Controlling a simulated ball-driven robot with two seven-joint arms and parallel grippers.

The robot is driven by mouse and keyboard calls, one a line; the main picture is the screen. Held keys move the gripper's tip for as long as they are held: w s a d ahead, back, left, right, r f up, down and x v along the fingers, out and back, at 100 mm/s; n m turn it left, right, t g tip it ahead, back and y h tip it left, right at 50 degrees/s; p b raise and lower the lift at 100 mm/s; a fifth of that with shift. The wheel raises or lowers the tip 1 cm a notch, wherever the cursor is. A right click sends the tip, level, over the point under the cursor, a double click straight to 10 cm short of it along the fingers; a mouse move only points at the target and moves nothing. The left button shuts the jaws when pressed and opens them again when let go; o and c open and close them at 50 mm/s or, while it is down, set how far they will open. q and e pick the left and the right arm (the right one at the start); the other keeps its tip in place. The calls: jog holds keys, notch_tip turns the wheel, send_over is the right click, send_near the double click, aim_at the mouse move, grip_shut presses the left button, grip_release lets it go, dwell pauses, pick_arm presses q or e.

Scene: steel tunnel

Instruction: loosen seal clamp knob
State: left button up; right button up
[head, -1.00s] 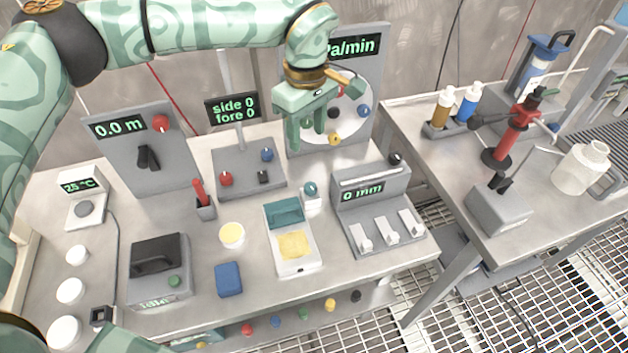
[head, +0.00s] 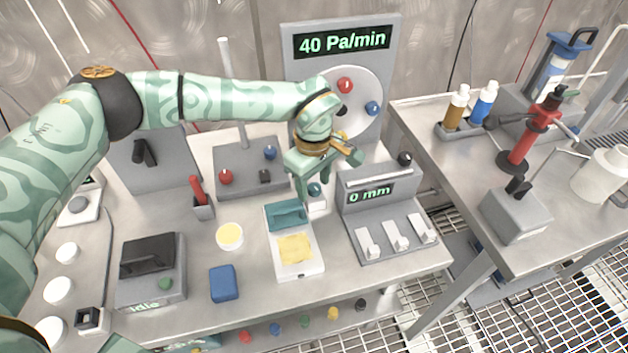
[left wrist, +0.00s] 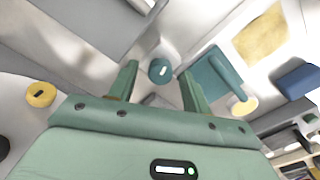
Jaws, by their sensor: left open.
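A small teal knob (head: 315,189) on a white block sits beside the right edge of a white tray unit (head: 312,268) with a teal clamp bar (head: 286,215) and a yellow pad (head: 295,248). My left gripper (head: 311,192) is open and points down over the knob, partly covering it in the head view. In the left wrist view the teal knob (left wrist: 160,71) lies between the two spread fingers, a little beyond their tips, with gaps on both sides. I see no contact.
Right of the knob stands a grey panel reading 0 mm (head: 370,193) with white levers. Behind is a tall panel reading 40 Pa/min (head: 343,42) with coloured knobs.

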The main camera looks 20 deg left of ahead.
pick_arm(q)
jog(key=c, duration=1)
